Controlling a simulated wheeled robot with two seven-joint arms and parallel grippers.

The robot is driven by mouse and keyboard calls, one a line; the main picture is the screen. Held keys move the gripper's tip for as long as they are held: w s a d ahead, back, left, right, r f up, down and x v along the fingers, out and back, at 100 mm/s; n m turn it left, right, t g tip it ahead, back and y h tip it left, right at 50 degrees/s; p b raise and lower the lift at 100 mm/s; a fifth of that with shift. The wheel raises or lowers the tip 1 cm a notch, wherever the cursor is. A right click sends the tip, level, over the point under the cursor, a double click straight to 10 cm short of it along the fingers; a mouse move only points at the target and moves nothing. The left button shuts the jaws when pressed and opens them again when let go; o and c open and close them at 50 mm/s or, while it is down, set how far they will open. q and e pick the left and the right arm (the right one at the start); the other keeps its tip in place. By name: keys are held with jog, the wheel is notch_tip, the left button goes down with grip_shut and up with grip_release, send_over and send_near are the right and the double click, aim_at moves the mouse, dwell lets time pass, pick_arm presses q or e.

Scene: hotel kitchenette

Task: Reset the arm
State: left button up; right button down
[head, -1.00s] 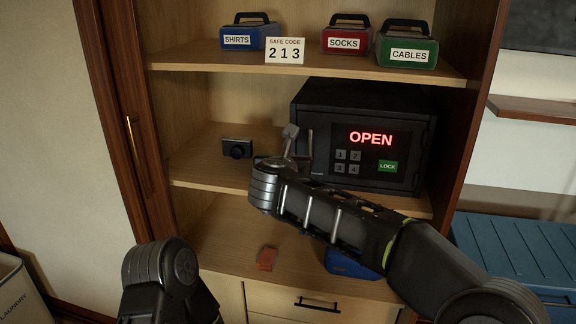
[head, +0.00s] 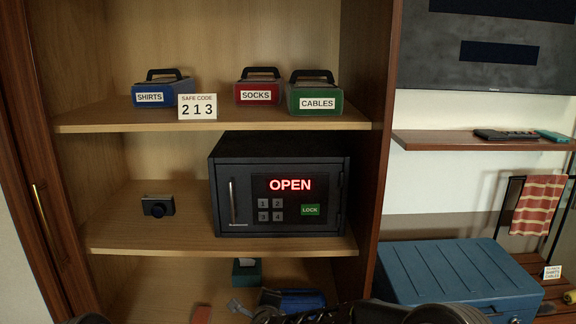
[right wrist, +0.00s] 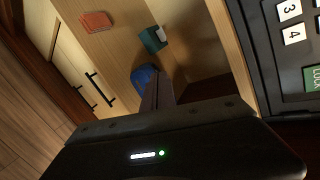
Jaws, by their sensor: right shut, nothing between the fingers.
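My right gripper (head: 238,308) shows at the bottom of the head view, low in front of the bottom shelf. In the right wrist view its shut fingers (right wrist: 166,78) point towards the lower compartment, with nothing held. My right arm lies along the bottom edge of the head view. My left gripper is out of view. The black safe (head: 280,185) stands on the middle shelf, its door looking closed and its display reading OPEN. Part of its keypad (right wrist: 293,22) shows at the right of the right wrist view.
A camera (head: 158,205) sits left of the safe. Boxes for shirts (head: 160,90), socks (head: 258,90) and cables (head: 315,97) stand above, beside a safe code card (head: 197,106). A green box (head: 246,272) and blue item (head: 300,298) lie below. A blue chest (head: 455,275) stands right.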

jog(key=s+d+f+n+g, duration=0.3)
jog(key=s+d+f+n, duration=0.2)
jog(key=s+f, duration=0.5)
jog(key=s+d+f+n+g, duration=0.3)
jog(key=s+d+f+n, duration=0.3)
jog(key=f, duration=0.5)
jog(key=s+d+f+n+g, duration=0.1)
jog(key=s+f+n+g, duration=0.1)
jog(key=s, duration=0.6)
jog(key=s+d+f+n+g+y, duration=0.1)
jog(key=s+f+n, duration=0.1)
jog(key=s, duration=0.6)
jog(key=s+d+f+n+g+y, duration=0.1)
jog(key=s+f+n+g, duration=0.1)
jog(key=s, duration=0.7)
jog(key=shift+d+f+n+g+p, duration=0.35)
jog(key=shift+n+p, duration=0.1)
jog(key=shift+n, duration=0.25)
